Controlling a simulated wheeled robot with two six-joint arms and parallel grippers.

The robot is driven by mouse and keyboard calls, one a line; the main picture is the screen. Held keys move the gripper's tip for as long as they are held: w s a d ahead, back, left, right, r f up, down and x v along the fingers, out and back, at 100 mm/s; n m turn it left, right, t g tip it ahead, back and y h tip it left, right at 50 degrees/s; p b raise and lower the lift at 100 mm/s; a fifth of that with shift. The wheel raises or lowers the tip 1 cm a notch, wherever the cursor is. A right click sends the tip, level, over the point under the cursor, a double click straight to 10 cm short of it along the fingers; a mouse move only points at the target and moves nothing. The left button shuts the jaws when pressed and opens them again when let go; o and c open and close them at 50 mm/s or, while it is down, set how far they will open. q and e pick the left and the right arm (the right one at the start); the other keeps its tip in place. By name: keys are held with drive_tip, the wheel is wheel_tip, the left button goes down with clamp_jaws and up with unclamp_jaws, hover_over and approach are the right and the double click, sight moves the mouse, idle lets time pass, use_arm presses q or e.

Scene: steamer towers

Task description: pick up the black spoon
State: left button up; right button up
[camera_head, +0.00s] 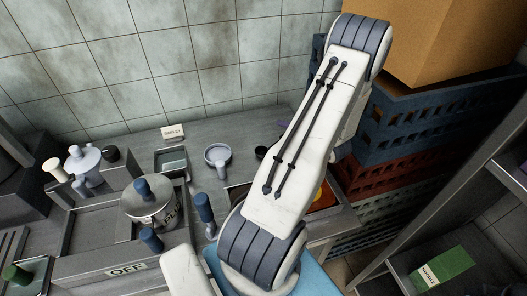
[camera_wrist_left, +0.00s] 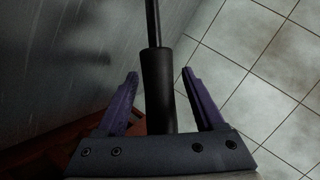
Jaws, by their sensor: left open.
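In the left wrist view a black rod with a thicker lower grip (camera_wrist_left: 158,85), which looks like the black spoon's handle, runs up between the fingers of my left gripper (camera_wrist_left: 160,73). The purple fingers stand open, one on each side of the thick grip, with a gap visible on both sides. The spoon's far end is cut off by the top of the view, and its lower end is hidden behind the gripper body. In the head view my big white arm covers the middle, and I cannot make out the spoon. My right gripper is not in view.
The head view shows a counter with a lidded metal pot (camera_head: 150,211), a small grey pan (camera_head: 217,155), a barley sign (camera_head: 172,132) and an OFF panel (camera_head: 126,268). Blue crates (camera_head: 404,122) and a cardboard box (camera_head: 440,35) stack at right. A green noodle box (camera_head: 441,268) sits lower right.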

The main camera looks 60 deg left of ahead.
use_arm(q)
clamp_jaws()
idle(1.4)
